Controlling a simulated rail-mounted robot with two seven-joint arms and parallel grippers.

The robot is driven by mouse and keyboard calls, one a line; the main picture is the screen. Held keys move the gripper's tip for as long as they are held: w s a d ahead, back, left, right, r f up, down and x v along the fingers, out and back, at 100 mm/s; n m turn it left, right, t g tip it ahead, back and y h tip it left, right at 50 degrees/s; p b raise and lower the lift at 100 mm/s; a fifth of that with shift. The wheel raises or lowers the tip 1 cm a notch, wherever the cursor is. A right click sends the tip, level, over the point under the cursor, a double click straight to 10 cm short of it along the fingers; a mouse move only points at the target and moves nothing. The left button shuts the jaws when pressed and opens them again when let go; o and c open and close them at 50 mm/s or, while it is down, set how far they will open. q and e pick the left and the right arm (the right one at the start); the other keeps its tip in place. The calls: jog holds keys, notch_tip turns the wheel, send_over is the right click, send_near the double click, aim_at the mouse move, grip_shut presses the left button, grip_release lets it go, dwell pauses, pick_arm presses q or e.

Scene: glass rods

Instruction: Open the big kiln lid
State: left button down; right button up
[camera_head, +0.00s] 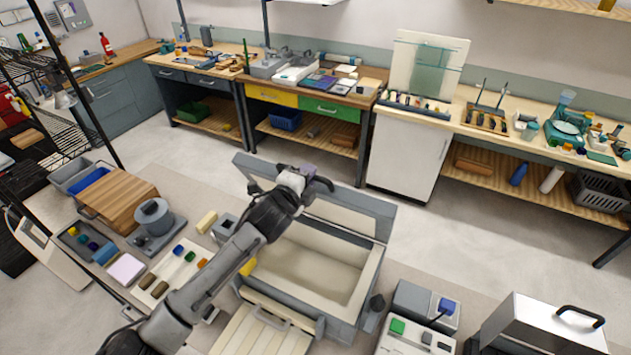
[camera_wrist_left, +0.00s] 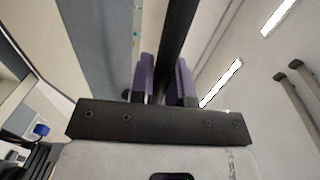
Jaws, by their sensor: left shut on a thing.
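The big kiln is a grey box with a pale, empty-looking interior (camera_head: 315,262), in the lower middle of the head view. Its grey-framed lid (camera_head: 375,205) is raised at the back edge, so the chamber shows open. My left gripper (camera_head: 308,172) is at the lid's upper edge and its arm crosses the kiln's left side. In the left wrist view its purple fingers (camera_wrist_left: 165,82) are shut on a dark bar, the lid handle (camera_wrist_left: 178,28). My arm hides part of the lid and the kiln's left wall. My right gripper is not in view.
A small metal box with a dark handle (camera_head: 545,325) stands at the lower right. A grey box with a blue button (camera_head: 425,305) is beside the kiln. A wooden block (camera_head: 118,200) and coloured pieces lie at left. Open floor separates this bench from the back counters.

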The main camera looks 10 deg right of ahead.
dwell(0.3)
pick_arm(q)
jog(key=c, duration=1.1)
grip_release()
jog(key=b+v, duration=0.3)
jog(key=v, duration=1)
jog(key=shift+s+a+b, duration=0.25)
jog(key=shift+s+b, duration=0.05)
